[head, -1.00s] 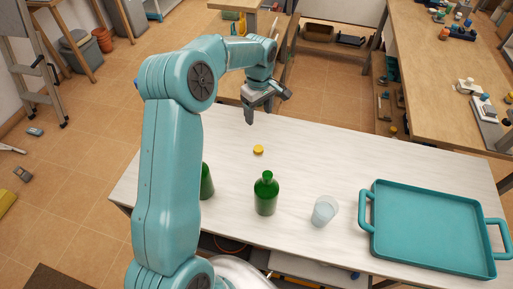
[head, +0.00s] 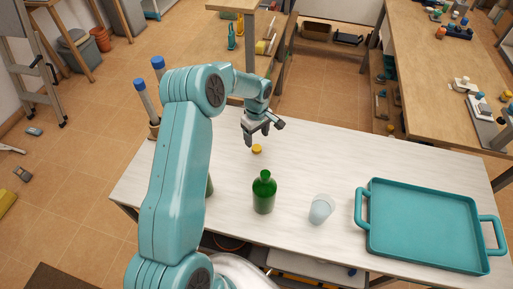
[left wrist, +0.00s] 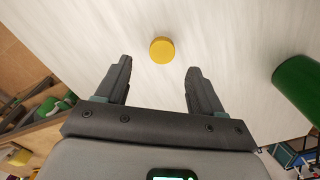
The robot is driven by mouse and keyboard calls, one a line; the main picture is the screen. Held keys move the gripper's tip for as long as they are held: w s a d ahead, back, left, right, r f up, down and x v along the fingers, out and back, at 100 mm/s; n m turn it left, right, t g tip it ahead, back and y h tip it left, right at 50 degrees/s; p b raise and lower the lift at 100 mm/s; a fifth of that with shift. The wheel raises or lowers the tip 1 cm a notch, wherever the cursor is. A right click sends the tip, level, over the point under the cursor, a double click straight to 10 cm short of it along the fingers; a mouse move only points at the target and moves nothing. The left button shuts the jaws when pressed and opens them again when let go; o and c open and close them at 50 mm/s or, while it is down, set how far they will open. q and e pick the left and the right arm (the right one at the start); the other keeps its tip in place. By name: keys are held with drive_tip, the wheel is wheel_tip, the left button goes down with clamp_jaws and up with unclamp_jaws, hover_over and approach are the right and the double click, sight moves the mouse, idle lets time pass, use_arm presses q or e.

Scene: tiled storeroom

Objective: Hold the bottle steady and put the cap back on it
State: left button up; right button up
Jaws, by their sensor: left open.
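A yellow cap (head: 257,149) lies on the white table (head: 330,160). In the left wrist view the cap (left wrist: 162,50) is just beyond and between the fingertips. A green bottle (head: 264,193) without a cap stands upright on the table, nearer to me than the cap. A green bottle (left wrist: 300,83) also shows at the right edge of the left wrist view. My left gripper (head: 256,139) is open and empty, close above the cap. A second green bottle (head: 209,186) is mostly hidden behind my left arm. My right gripper is not in view.
A clear cup (head: 321,209) stands right of the bottle. A teal tray (head: 372,255) with handles fills the table's right end. A holder with blue-topped tubes (head: 158,64) is partly hidden behind my left arm. Table between cap and tray is clear.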

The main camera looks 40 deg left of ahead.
sight(257, 147)
use_arm(q)
drive_tip(key=shift+d+f+p, duration=0.1)
drive_tip(key=shift+f+p, duration=0.2)
drive_tip(key=shift+f, duration=0.05)
drive_tip(key=f, duration=0.2)
drive_tip(key=f+p, duration=0.1)
drive_tip(key=shift+s+d+f, duration=0.1)
drive_tip(key=shift+s+f, duration=0.1)
drive_tip(key=shift+f, duration=0.6)
drive_tip(key=c, duration=1.1)
